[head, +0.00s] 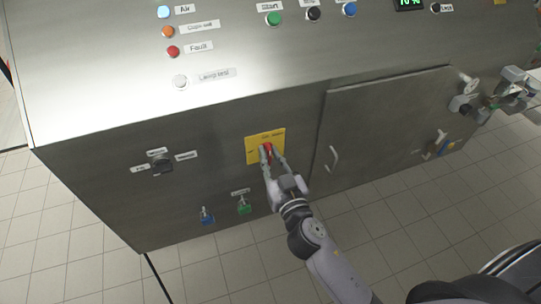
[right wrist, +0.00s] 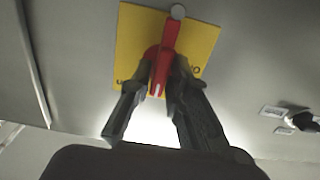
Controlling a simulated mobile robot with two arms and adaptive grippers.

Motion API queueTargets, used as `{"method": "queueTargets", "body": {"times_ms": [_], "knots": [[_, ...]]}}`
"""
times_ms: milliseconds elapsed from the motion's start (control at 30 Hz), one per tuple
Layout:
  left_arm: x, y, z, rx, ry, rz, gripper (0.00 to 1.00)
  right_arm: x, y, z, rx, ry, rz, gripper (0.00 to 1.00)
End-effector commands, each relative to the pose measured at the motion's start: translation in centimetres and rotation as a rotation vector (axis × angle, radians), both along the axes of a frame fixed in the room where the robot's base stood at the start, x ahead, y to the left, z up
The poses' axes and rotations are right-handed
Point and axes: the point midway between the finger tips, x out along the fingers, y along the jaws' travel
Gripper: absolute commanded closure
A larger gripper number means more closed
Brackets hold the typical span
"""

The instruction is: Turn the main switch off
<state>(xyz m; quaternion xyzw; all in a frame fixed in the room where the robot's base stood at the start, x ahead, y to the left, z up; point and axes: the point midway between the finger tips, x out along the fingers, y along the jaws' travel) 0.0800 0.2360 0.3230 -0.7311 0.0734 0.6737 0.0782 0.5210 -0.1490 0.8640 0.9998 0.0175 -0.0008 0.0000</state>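The main switch is a red rotary handle (head: 267,149) on a yellow plate (head: 279,133), low on the front of the grey metal cabinet. In the right wrist view the red handle (right wrist: 171,35) stands out from the yellow plate (right wrist: 132,40) and points nearly up and down the picture, slightly tilted. My right gripper (head: 269,156) reaches up to it from below. Its two fingertips, also in the right wrist view (right wrist: 165,72), lie close on either side of the handle and appear closed on it. They hide part of the handle. My left gripper is not in view.
A black selector knob (head: 161,166) is to the left. Blue (head: 206,217) and green (head: 243,206) key-like switches are below. A closed cabinet door (head: 385,130) with a handle is to the right. Lamps and buttons line the sloped top panel. The tiled floor in front is clear.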

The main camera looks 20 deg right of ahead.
Motion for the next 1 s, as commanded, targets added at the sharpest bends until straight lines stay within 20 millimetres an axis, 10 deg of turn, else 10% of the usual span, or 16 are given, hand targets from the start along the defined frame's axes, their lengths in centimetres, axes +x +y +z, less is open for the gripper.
{"method": "queueTargets", "body": {"times_ms": [1000], "knots": [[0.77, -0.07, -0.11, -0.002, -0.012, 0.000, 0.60, 0.03, 0.07, 0.06, -0.175, -0.009, -0.001, 1.00]]}}
